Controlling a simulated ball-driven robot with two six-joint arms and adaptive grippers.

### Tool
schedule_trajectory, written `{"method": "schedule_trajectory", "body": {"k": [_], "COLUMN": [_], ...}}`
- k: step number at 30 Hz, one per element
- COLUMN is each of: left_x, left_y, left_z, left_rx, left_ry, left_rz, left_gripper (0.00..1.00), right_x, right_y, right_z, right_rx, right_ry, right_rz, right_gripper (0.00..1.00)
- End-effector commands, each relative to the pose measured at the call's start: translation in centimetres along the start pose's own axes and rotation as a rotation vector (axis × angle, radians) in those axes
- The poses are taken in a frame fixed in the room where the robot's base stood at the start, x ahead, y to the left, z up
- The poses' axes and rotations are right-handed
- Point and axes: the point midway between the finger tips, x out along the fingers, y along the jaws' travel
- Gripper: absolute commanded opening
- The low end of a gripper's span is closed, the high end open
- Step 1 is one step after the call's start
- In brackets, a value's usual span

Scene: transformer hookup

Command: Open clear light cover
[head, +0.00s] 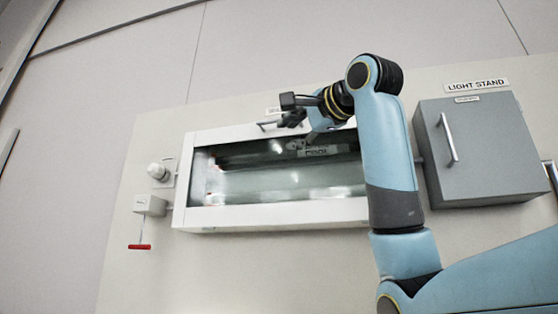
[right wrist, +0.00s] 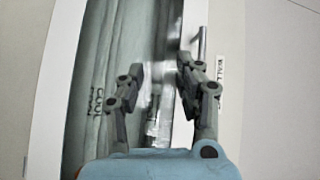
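The clear cover (head: 265,184) sits in a white-framed box (head: 300,214) on the wall panel, in the middle of the head view. Its window reflects my arm, and its frame looks closed. A grey bar handle (head: 266,125) shows at the top edge, partly hidden by my gripper; it also shows in the right wrist view (right wrist: 201,44). My right gripper (head: 288,112) is at the top edge, just right of the handle's visible end. In the right wrist view its fingers (right wrist: 160,66) are apart, with nothing held between them. My left gripper is out of view.
A grey "LIGHT STAND" box (head: 490,150) with a vertical handle (head: 448,138) is to the right. The wall below the white frame is clear.

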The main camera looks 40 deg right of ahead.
Motion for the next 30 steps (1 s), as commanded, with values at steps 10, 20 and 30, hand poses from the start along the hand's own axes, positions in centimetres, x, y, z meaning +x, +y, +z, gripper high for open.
{"method": "schedule_trajectory", "body": {"k": [10, 20, 30], "left_x": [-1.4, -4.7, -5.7], "left_y": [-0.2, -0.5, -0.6], "left_z": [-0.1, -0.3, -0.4], "left_rx": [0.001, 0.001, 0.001], "left_ry": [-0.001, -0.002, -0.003], "left_rz": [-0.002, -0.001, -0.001], "left_gripper": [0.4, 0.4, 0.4], "right_x": [-1.7, 4.7, 7.4], "right_y": [-5.5, -6.2, -6.1], "right_z": [-2.0, -2.1, -2.2], "right_rx": [0.104, 0.102, 0.099], "right_ry": [0.02, 0.02, 0.022], "right_rz": [-0.083, -0.083, -0.086], "right_gripper": [0.34, 0.34, 0.34]}}
